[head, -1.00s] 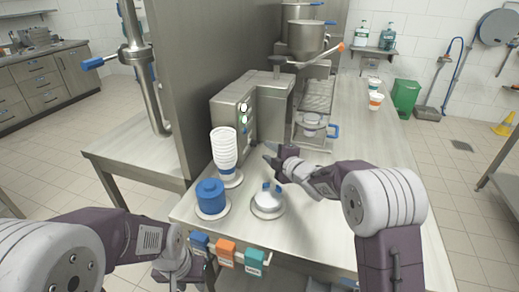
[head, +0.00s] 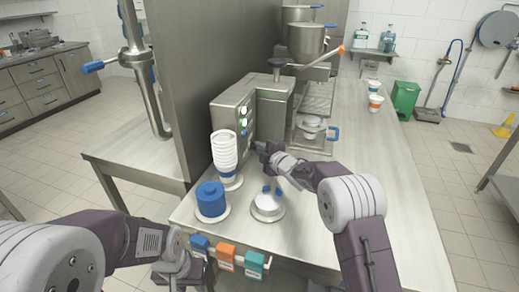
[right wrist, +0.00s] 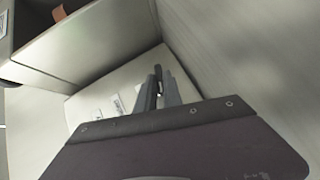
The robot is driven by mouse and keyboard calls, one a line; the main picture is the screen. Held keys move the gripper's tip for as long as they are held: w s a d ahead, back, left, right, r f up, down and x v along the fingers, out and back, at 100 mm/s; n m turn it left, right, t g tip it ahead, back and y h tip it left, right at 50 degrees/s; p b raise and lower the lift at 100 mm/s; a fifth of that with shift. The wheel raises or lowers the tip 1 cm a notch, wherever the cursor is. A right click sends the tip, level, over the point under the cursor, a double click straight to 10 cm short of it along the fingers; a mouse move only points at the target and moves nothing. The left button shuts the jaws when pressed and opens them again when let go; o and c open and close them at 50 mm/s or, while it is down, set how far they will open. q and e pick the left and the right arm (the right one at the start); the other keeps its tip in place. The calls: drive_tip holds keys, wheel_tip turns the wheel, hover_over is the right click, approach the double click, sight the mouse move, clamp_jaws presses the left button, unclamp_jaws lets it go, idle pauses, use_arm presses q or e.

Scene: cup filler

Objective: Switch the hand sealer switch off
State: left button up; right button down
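A steel machine (head: 238,122) stands against the partition, with round lit controls (head: 243,121) on its narrow front panel. I take it to be the hand sealer. The switch itself is too small to make out, and my right gripper is close to the panel's lower part. My right gripper (head: 258,147) points at the panel from the right; I cannot tell whether it touches. In the right wrist view its fingers (right wrist: 160,88) are together with nothing between them. My left gripper (head: 176,274) hangs low at the table's front edge, with its fingers not clear.
A stack of white cups (head: 224,150), a blue container (head: 211,199) and a white round lid-like piece (head: 267,206) stand at the table's front left.

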drive_tip(key=shift+f+n+t+b, duration=0.4)
drive_tip(key=shift+f+t+b, duration=0.1)
drive_tip(key=shift+b, duration=2.6)
drive_tip(key=shift+r, duration=0.4)
drive_tip(key=c, duration=1.5)
unclamp_jaws()
drive_tip(key=shift+s, duration=0.15)
drive_tip(key=v, duration=0.9)
